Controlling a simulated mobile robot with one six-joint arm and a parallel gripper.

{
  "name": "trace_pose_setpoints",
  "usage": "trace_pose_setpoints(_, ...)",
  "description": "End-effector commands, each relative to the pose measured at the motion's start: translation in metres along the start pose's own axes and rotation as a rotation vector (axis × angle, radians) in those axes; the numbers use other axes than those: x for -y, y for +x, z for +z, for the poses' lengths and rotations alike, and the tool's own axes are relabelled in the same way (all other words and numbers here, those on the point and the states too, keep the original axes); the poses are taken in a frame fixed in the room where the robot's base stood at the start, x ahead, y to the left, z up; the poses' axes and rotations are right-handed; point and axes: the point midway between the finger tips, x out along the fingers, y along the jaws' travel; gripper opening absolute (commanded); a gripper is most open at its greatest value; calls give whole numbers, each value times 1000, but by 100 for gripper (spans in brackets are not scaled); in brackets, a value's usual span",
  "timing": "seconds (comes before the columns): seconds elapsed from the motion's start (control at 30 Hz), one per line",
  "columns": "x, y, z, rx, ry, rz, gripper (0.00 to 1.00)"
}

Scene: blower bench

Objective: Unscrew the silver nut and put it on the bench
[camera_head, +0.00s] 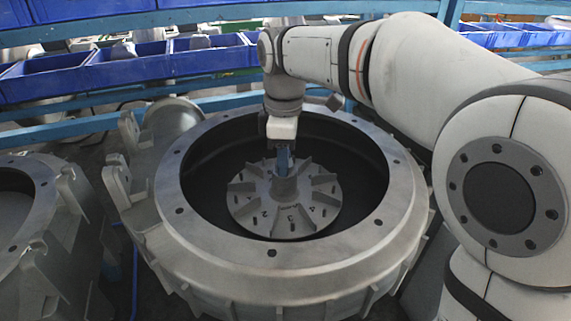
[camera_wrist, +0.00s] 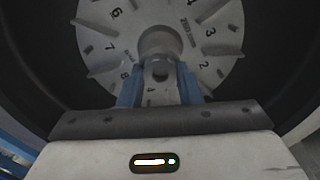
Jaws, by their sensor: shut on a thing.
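The silver nut (camera_wrist: 159,71) shows in the wrist view as a small grey round part between my two blue fingers, in front of the hub at the centre of the numbered impeller (camera_wrist: 108,30). My gripper (camera_wrist: 160,88) is shut on it. In the head view my gripper (camera_head: 283,163) points down into the housing, its blue fingers just above the hub of the impeller (camera_head: 268,213). The fingers hide the nut there. I cannot tell whether the nut is still on its thread.
The round grey blower housing (camera_head: 180,232) has a wide flanged rim and deep dark walls around my gripper. A second housing (camera_head: 30,215) stands at left. Blue bins (camera_head: 125,65) line racks at the back. No clear bench top shows.

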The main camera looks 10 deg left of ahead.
Motion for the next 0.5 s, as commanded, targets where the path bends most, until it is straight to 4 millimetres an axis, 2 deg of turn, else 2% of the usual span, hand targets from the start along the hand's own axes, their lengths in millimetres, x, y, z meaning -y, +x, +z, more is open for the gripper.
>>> trace_pose_setpoints(0.5,-1,-3,0,1,-689,5,9)
